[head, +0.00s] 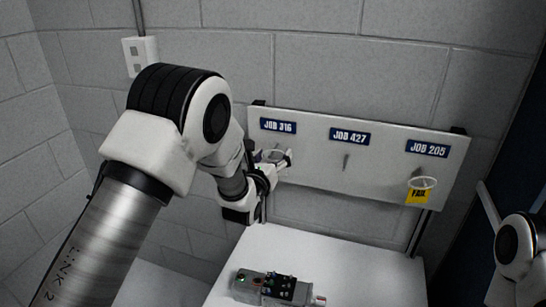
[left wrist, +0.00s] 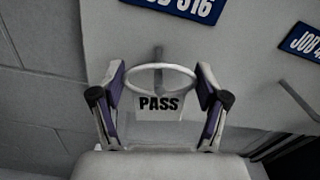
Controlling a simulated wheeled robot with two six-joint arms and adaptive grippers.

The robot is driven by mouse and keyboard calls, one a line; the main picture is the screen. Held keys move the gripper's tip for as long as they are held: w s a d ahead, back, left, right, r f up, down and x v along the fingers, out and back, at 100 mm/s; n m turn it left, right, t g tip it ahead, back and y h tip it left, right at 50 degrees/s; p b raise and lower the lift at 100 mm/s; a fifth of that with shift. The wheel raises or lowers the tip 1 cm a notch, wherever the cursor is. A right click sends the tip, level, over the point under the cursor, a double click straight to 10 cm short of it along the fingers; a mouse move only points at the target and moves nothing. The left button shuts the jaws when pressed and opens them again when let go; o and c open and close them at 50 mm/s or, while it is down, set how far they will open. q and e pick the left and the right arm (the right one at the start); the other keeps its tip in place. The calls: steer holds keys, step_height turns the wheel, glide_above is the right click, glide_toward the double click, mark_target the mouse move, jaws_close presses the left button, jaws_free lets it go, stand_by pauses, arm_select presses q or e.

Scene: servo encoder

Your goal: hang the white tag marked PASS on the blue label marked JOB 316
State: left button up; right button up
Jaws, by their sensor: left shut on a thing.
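The blue JOB 316 label (head: 278,125) is at the left end of the white board, and part of it shows in the left wrist view (left wrist: 172,5). A grey peg (left wrist: 158,58) sticks out below it. The white PASS tag (left wrist: 159,106) has a ring at its top. My left gripper (head: 284,160) is shut on the tag's ring, with one finger at each side, just in front of the board under JOB 316. The peg shows within the ring's outline in the left wrist view; I cannot tell whether it passes through. My right gripper is out of view.
The JOB 427 label (head: 349,137) has a bare peg below it. Under the JOB 205 label (head: 428,148) hangs a yellow tag (head: 417,196) on a ring. A servo unit (head: 275,287) lies on the white table (head: 350,265) below the board.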

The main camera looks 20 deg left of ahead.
arm_select(q)
steer(key=o, duration=0.7)
